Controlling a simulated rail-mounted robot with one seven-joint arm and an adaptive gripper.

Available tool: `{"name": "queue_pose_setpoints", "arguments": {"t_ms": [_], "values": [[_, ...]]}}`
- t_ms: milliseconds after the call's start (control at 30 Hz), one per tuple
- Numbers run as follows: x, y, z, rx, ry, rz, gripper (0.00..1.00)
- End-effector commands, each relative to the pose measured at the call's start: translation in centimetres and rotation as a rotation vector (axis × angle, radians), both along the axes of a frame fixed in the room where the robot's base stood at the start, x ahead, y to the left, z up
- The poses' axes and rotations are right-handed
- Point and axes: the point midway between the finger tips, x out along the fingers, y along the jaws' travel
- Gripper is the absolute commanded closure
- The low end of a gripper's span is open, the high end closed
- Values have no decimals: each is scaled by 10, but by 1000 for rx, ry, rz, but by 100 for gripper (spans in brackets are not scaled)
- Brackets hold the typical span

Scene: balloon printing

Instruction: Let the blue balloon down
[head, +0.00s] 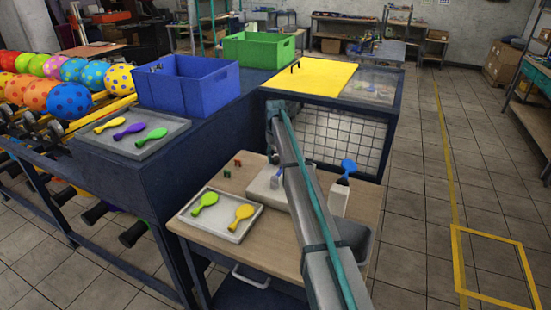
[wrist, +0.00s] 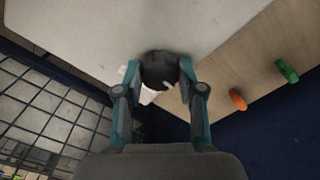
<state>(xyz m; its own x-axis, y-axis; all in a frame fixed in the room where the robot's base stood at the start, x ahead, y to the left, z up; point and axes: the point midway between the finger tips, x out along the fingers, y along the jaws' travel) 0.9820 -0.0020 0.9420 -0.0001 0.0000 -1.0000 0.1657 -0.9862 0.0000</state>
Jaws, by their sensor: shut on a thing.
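The blue balloon (head: 348,167) is small and flat-looking. It stands up at the top of a white box-like holder (head: 339,199) on the right of the wooden bench top, to the right of my arm. I cannot make out how its neck is held, and I do not see it in the wrist view. My gripper (wrist: 158,73) is shut on a dark round piece (wrist: 160,69) over or beside a pale block (wrist: 145,25). The pale block also shows in the head view (head: 261,184), partly behind my arm, which hides most of the gripper there.
A grey tray (head: 193,226) holds a green and a yellow balloon. Small green and red clips (head: 237,163) stand behind it. A grey bin (head: 357,241) is at the right edge. Wire mesh (head: 345,140) closes the back. Blue (head: 185,88) and green (head: 258,49) crates stand beyond.

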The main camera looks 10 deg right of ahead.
Motion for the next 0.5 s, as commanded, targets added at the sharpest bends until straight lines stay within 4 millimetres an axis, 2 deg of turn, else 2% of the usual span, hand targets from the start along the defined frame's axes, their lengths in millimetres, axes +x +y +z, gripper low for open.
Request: {"name": "queue_pose_setpoints", "arguments": {"t_ms": [500], "values": [[0, 0, 0, 0, -1, 43, 96]]}}
